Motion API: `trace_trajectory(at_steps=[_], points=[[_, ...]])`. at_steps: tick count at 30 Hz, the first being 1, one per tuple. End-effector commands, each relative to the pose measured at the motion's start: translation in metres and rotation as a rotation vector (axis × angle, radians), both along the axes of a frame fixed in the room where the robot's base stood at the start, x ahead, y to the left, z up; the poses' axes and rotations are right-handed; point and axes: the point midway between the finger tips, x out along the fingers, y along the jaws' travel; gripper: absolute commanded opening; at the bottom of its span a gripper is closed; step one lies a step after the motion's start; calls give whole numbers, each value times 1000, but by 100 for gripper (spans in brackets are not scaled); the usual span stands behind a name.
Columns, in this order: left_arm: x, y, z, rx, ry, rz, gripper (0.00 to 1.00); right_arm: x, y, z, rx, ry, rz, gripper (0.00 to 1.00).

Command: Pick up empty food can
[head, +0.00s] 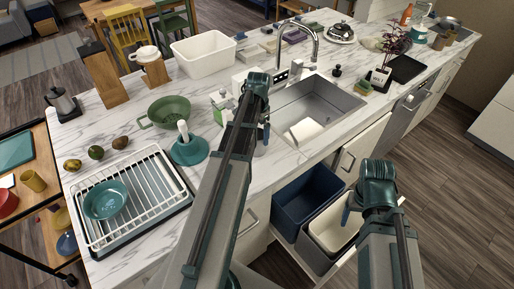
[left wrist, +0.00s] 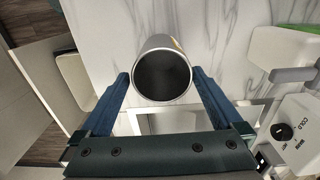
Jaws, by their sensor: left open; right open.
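In the left wrist view, an empty grey metal can (left wrist: 162,76) stands with its open, dark mouth toward the camera. My left gripper (left wrist: 159,82) is open, with one blue finger on each side of the can. Whether the fingers touch the can I cannot tell. In the head view my left arm crosses the counter in front of the sink, and its gripper is mostly hidden behind the arm. My right gripper (head: 350,207) hangs above the pulled-out bins, away from the can; only part of it shows.
A sink (head: 328,107) lies right of my left arm. Blue (head: 300,201) and cream (head: 330,230) bins stand pulled out below.

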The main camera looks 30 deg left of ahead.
Motion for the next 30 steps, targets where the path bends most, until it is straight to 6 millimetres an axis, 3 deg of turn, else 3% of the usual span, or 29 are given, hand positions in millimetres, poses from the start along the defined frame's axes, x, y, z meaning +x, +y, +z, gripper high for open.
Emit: trace_trajectory(at_steps=[5,16,25,30], points=[[0,1,-8,0,0,0,100,0,0,-8,0,0,1,72],[-2,4,-51,0,0,0,100,0,0,-51,0,0,1,72],[-2,4,-51,0,0,0,100,0,0,-51,0,0,0,72],[-2,4,-51,0,0,0,71,0,0,-51,0,0,0,72]])
